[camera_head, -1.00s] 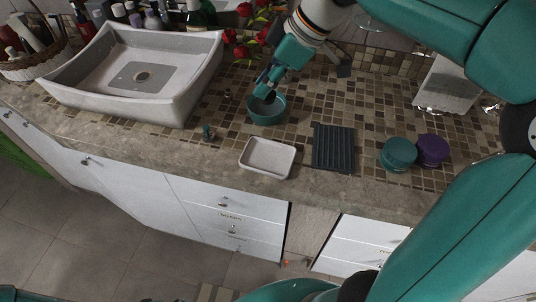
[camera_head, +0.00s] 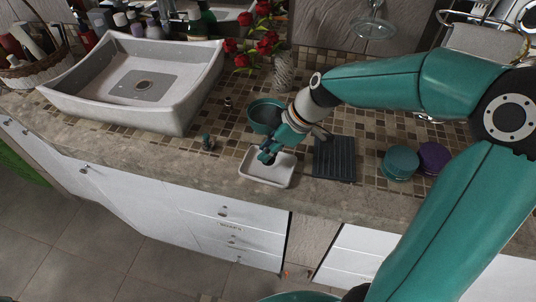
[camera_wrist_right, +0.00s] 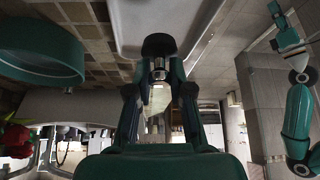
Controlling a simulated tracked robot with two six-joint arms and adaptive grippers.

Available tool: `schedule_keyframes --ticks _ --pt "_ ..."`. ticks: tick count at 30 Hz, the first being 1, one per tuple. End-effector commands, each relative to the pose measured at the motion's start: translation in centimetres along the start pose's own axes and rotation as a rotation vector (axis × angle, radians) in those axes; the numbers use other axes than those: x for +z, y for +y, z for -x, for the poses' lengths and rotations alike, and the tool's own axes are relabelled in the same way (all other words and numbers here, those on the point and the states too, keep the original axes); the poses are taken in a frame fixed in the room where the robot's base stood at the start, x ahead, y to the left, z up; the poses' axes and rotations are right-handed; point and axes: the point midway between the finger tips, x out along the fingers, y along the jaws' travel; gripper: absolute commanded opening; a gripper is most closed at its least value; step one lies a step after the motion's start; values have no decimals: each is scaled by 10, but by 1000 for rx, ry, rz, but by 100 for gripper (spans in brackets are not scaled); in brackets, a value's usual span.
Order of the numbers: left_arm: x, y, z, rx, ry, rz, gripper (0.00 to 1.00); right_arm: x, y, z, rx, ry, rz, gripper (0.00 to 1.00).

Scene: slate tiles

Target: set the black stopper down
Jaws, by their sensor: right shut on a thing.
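The black stopper (camera_wrist_right: 159,45), a dark rounded head on a shiny metal stem, is between the fingertips of my right gripper (camera_wrist_right: 160,88) in the right wrist view. That gripper is shut on it. In the head view my right gripper (camera_head: 266,157) is over the shallow white dish (camera_head: 251,176) near the counter's front edge. The stopper is hard to make out there, and I cannot tell whether it touches the dish. My left arm appears at the right of the wrist view; its gripper (camera_wrist_right: 277,17) is small and cut off.
A teal bowl (camera_head: 262,115) stands just behind the dish. A dark ribbed mat (camera_head: 334,160) lies to its right, then a teal jar (camera_head: 399,164) and a purple jar (camera_head: 434,158). A small teal item (camera_head: 208,142) and the sink (camera_head: 181,109) are to the left.

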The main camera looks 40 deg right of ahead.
Motion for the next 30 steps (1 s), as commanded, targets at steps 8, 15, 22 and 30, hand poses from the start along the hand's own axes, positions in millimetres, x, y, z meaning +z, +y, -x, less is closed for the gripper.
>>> schedule_keyframes --ticks 8,15,22,30 --pt "0 0 -1 0 0 0 40 13 0 -22 0 0 -1 0" --pt "0 -1 -3 0 0 0 40 13 0 -24 0 0 1 0" --pt "0 -1 -3 0 0 0 40 13 0 -24 -1 0 1 45" --pt "0 -1 -2 0 0 0 40 12 0 -23 -1 -1 1 45"
